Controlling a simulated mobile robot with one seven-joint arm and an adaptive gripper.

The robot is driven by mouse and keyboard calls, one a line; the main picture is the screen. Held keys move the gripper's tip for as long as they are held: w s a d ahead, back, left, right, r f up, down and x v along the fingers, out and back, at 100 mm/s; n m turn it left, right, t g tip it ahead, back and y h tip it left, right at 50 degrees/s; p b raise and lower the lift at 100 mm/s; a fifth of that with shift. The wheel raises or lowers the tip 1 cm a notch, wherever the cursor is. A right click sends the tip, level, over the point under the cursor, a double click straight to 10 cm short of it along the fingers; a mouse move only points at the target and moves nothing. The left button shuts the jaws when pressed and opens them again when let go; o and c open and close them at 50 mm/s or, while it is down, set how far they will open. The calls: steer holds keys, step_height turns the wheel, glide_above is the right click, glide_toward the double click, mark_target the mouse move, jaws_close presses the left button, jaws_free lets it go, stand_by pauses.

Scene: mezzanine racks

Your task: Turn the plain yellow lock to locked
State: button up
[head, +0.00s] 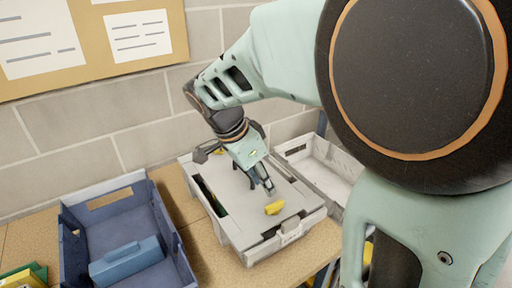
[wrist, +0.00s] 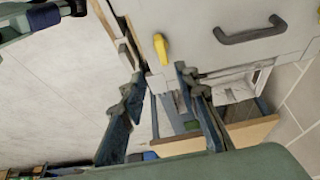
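The plain yellow lock (head: 274,207) is a small yellow lever on the lid of a pale grey case (head: 239,220), near its front edge in the head view. In the wrist view the lock (wrist: 162,49) shows as an upright lever just beyond the fingertips. I cannot tell its locked or unlocked state. My gripper (head: 262,188) hangs over the lid, close behind the lock in the head view. In the wrist view my gripper (wrist: 160,76) has its two fingers apart with nothing between them, and the lock stands ahead of the gap, apparently untouched.
A dark handle (wrist: 250,30) sits on the lid beside the lock. A blue-grey bin (head: 70,214) with a blue object (head: 126,262) stands left of the case. A pale open crate (head: 330,165) stands at the right. A block wall (head: 80,145) closes the back.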

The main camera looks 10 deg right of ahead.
mark_target(274, 204)
steer(key=x, duration=1)
steer(key=shift+w+a+f, duration=0.15)
steer(key=shift+w+f, duration=0.05)
steer(key=shift+f, duration=0.2)
jaws_close()
